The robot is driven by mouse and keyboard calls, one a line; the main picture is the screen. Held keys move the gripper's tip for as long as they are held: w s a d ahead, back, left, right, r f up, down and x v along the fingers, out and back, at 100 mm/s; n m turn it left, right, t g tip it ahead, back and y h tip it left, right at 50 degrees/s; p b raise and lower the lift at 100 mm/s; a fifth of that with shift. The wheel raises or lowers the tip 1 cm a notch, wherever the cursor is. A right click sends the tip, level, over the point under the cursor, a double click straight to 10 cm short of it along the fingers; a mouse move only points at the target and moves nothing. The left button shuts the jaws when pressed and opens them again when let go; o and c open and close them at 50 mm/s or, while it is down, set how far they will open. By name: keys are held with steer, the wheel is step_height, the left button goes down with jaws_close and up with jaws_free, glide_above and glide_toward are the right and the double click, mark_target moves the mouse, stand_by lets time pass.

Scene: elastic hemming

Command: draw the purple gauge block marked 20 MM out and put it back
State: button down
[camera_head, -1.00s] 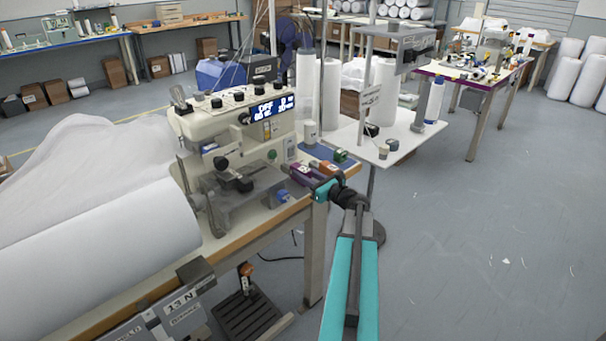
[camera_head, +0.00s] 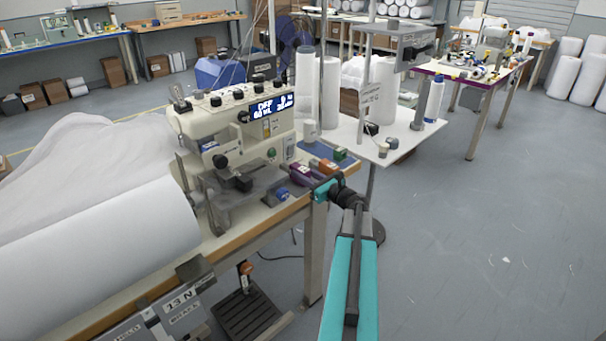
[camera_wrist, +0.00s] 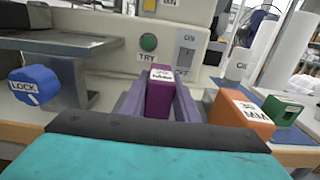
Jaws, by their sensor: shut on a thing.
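The purple gauge block (camera_wrist: 159,97) stands between my gripper's fingers in the wrist view, with a white label on its top whose print I cannot read clearly. It also shows small in the head view (camera_head: 300,171), partly hidden by the gripper. My gripper (camera_wrist: 158,108) is shut on the block, a finger along each side. In the head view my gripper (camera_head: 303,175) is at the right end of the sewing machine. Whether the block's lower end sits in a slot or is lifted clear is hidden.
An orange block marked 30 MM (camera_wrist: 241,112) stands close on the right, with a green block (camera_wrist: 283,110) beyond it. A blue LOCK knob (camera_wrist: 36,86) is at left. The machine body (camera_wrist: 140,30) with a green TRY button (camera_wrist: 148,42) rises behind.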

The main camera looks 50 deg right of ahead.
steer(key=shift+f, duration=0.35)
steer(key=c, duration=1.3)
jaws_free()
steer(key=shift+s, duration=0.2)
steer(key=s, duration=0.4)
steer(key=s+b, duration=0.1)
steer(key=s, duration=0.8)
steer(key=shift+s+a+b, duration=0.25)
steer(key=shift+a+b, duration=0.05)
steer(key=shift+a, duration=0.05)
